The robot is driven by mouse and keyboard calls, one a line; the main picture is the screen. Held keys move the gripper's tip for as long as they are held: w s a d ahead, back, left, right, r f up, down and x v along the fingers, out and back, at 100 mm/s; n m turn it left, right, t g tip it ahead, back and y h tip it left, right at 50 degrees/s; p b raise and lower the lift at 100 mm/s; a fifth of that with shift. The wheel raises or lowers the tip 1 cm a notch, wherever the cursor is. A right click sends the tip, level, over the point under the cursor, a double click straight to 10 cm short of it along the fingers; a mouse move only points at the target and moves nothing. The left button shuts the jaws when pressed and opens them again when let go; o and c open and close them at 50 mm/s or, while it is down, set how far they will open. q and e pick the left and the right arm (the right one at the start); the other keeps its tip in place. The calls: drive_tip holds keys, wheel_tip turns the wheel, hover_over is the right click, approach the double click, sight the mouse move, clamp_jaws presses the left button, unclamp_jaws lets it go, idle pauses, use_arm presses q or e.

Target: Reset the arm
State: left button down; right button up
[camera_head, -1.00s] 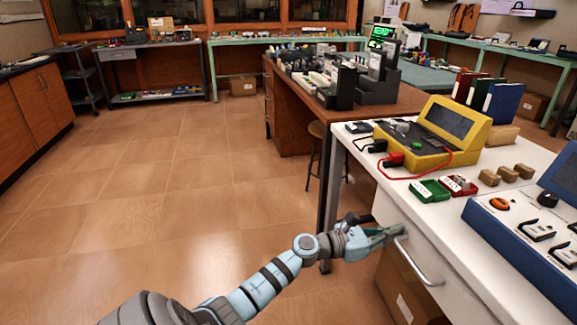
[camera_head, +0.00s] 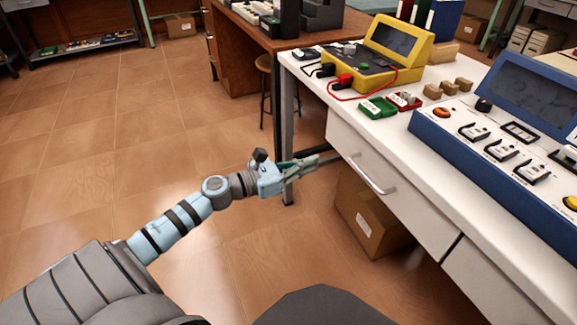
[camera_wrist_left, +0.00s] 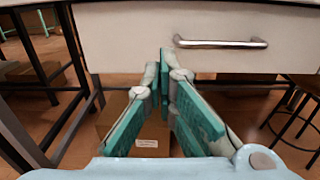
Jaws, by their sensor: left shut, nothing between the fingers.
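My left arm comes in from the lower left in the head view. Its gripper (camera_head: 315,163) is shut and empty, in the air beside the white table's drawer front (camera_head: 362,158). The fingertips are left of the metal drawer handle (camera_head: 372,176) and apart from it. In the left wrist view, the green-padded fingers (camera_wrist_left: 163,75) come together below and left of the handle (camera_wrist_left: 220,43). The drawer looks closed. My right gripper is not in view.
On the white table (camera_head: 440,165) stand a yellow device (camera_head: 350,75), a blue console (camera_head: 480,150), green (camera_head: 378,107) and red (camera_head: 404,101) trays and small wooden blocks. A cardboard box (camera_head: 365,215) sits under it. A stool (camera_head: 265,85) stands behind; the floor at left is clear.

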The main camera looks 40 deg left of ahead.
use_arm(q)
drive_tip(key=shift+v, duration=1.5)
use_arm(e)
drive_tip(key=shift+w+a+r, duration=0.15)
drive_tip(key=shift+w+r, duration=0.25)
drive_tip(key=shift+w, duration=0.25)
use_arm(q)
drive_tip(key=shift+f, duration=0.1)
